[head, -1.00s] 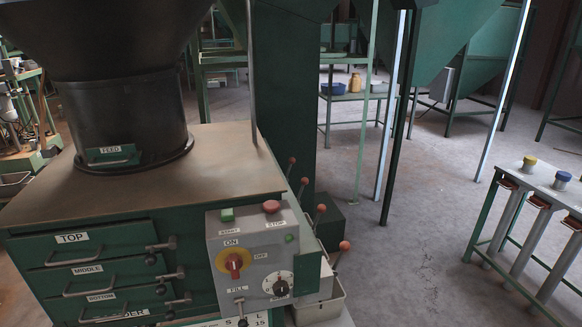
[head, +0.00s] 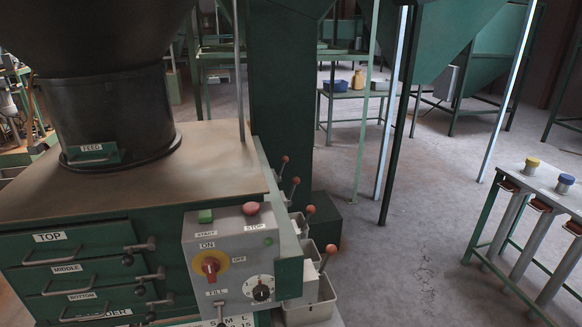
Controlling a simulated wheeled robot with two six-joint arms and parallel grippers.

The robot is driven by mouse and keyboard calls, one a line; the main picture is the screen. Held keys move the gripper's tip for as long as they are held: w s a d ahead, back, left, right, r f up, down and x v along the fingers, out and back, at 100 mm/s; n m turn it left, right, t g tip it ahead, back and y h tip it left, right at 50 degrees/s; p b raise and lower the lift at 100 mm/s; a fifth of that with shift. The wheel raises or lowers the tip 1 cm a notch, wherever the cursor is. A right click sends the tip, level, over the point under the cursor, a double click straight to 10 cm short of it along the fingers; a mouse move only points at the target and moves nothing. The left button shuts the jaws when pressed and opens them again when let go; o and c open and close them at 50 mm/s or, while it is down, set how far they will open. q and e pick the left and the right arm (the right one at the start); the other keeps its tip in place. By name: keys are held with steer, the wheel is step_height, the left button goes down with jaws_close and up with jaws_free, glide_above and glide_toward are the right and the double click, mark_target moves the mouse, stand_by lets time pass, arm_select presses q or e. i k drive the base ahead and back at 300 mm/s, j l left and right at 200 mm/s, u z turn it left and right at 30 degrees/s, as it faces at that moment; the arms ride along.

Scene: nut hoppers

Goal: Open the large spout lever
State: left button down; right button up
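Several spout levers with red ball knobs stick out along the right side of the green machine (head: 90,222). The nearest knob (head: 331,249) is above a grey bin (head: 312,305). Behind it are another knob (head: 309,210) and smaller-looking ones further back, including one at the far end (head: 284,160). No label that I can read marks which lever is the large one. The spouts below the levers are mostly hidden by the control box (head: 232,262). Neither of my grippers is in view.
The control box has a green start button, a red stop button and dials. Drawers (head: 75,254) face the front left. A stand with grey tubes (head: 515,225) is at the right. Open concrete floor (head: 400,260) lies between the machine and the stand.

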mark_target(285, 159)
steer(key=i+l, duration=0.1)
steer(key=l, duration=0.35)
steer(key=i+l+u, duration=0.1)
steer(key=l, duration=0.35)
steer(key=i+l, duration=0.15)
steer(key=l, duration=0.3)
steer(key=i+l, duration=0.1)
steer(key=l, duration=0.35)
steer(key=l+u, duration=0.1)
steer(key=l, duration=0.35)
steer(key=i+l, duration=0.2)
steer(key=i+l+u, duration=0.15)
steer(key=l, duration=0.25)
steer(key=i+l, duration=0.2)
steer(key=l, duration=0.15)
steer(key=i+l+u, duration=0.1)
steer(key=l, duration=0.25)
steer(key=i+l, duration=0.25)
steer(key=i+j+u, duration=0.2)
steer(key=i, duration=0.6)
